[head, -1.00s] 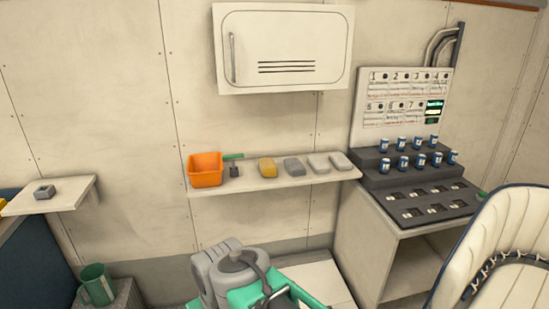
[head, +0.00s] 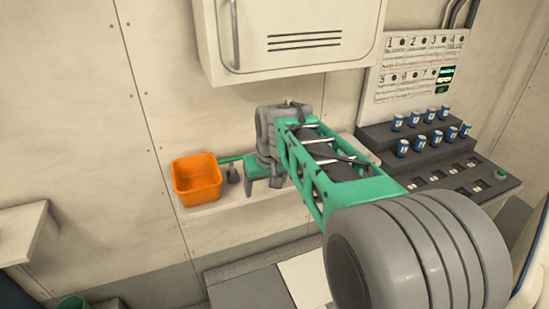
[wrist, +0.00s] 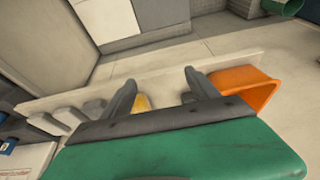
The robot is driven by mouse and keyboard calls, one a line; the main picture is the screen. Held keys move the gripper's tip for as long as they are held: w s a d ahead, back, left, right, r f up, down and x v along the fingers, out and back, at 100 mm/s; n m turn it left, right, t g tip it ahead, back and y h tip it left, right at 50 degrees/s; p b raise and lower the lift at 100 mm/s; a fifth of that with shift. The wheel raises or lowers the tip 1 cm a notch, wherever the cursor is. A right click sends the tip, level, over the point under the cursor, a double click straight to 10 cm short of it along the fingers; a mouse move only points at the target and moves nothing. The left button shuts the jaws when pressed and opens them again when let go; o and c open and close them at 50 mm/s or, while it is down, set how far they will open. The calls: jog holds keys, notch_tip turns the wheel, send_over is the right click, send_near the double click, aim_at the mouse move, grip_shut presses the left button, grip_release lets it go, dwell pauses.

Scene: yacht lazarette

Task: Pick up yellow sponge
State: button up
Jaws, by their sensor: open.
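The yellow sponge (wrist: 143,102) shows in the wrist view on the wall shelf (wrist: 165,72), partly hidden by my gripper. It lies between the lines of the two fingers, closer to the left finger. My gripper (wrist: 160,78) is open, with nothing seen held in it. In the head view my arm reaches over the shelf (head: 205,212) and hides the sponge. I cannot tell how far the fingertips are from the sponge.
An orange bin (head: 197,180) stands at the shelf's left end; it is right of my fingers in the wrist view (wrist: 250,88). Several grey blocks (wrist: 68,115) lie left of the sponge there. A wall cabinet (head: 290,35) hangs above. A console (head: 445,165) stands at right.

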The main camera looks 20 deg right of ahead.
jog(key=o, duration=0.3)
jog(key=w+d, duration=0.2)
jog(key=w, duration=0.2)
jog(key=w+d+p, duration=0.1)
jog(key=w+d, duration=0.2)
jog(key=w, duration=0.1)
jog(key=w+d+r, duration=0.1)
jog(key=w+d, duration=0.2)
jog(key=w, duration=0.1)
jog(key=shift+d+p, duration=0.25)
jog(key=shift+p, duration=0.05)
jog(key=x, duration=0.2)
jog(key=w+p+x, duration=0.1)
jog(key=x, duration=0.2)
jog(key=p+x, duration=0.1)
jog(key=x, duration=0.2)
jog(key=shift+w+d+r, duration=0.15)
jog(key=shift+d+r, duration=0.1)
jog(key=shift+f+t, duration=0.1)
jog(key=shift+t, duration=0.2)
jog(key=shift+f, duration=0.25)
jog(key=c, duration=1.4)
jog(key=shift+c, duration=0.2)
